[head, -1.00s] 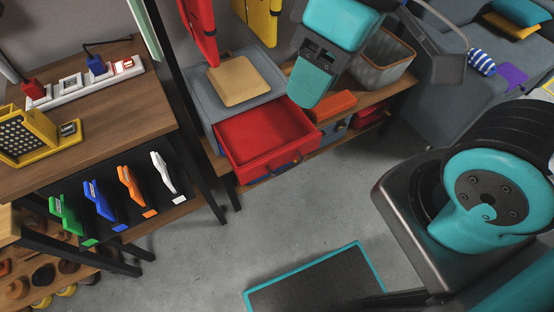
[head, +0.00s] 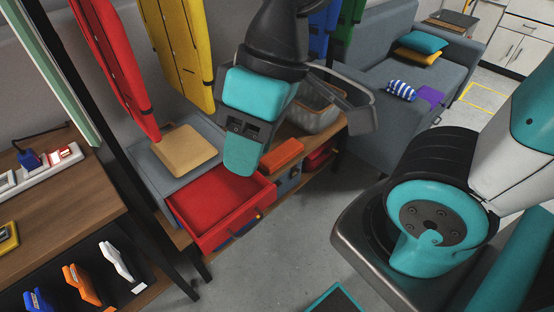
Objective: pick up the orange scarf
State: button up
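A flat, folded-looking orange item (head: 282,152), which I take for the orange scarf, lies on the wooden bench top behind the open red drawer. My gripper (head: 302,146) hangs above the bench with its fingers spread wide apart. Its teal-tipped finger is at the left, over the drawer's back corner in the picture, and its grey finger is at the right, in front of the basket. Nothing shows held between the fingers. The orange item appears below and between them, apart from both.
The red drawer (head: 218,205) sticks out of a grey cabinet with a tan folded piece (head: 187,149) on top. A grey basket (head: 318,112) stands on the bench. A grey sofa (head: 385,130) is behind right. A wooden table (head: 60,215) is at left.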

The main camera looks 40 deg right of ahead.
aim_at(274, 160)
jog(key=z, duration=0.5)
jog(key=i, duration=1.1)
jog(key=z, duration=0.4)
